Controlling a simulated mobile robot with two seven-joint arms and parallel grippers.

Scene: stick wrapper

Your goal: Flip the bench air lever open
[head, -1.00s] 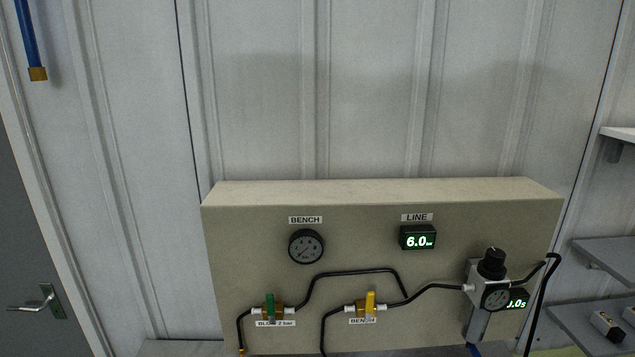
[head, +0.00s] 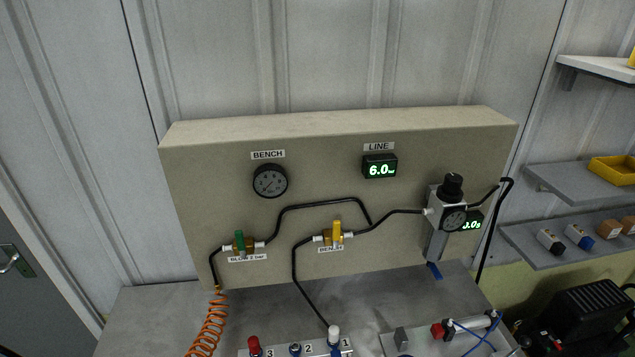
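The bench air lever (head: 337,231) is a yellow handle on a brass valve, standing upright across its pipe, above a label that reads BENCH. It sits at the lower middle of the beige panel (head: 330,145) in the head view. The round BENCH gauge (head: 270,181) is at the panel's upper left; its needle is too small to read surely. The LINE display (head: 380,167) shows 6.0. Neither of my grippers is in view.
A regulator with a black knob (head: 452,187) is at the panel's right. An orange coiled hose (head: 208,325) hangs at lower left. A manifold numbered 3, 2, 1 (head: 317,349) is at the bottom. Grey shelves (head: 570,190) stand at right.

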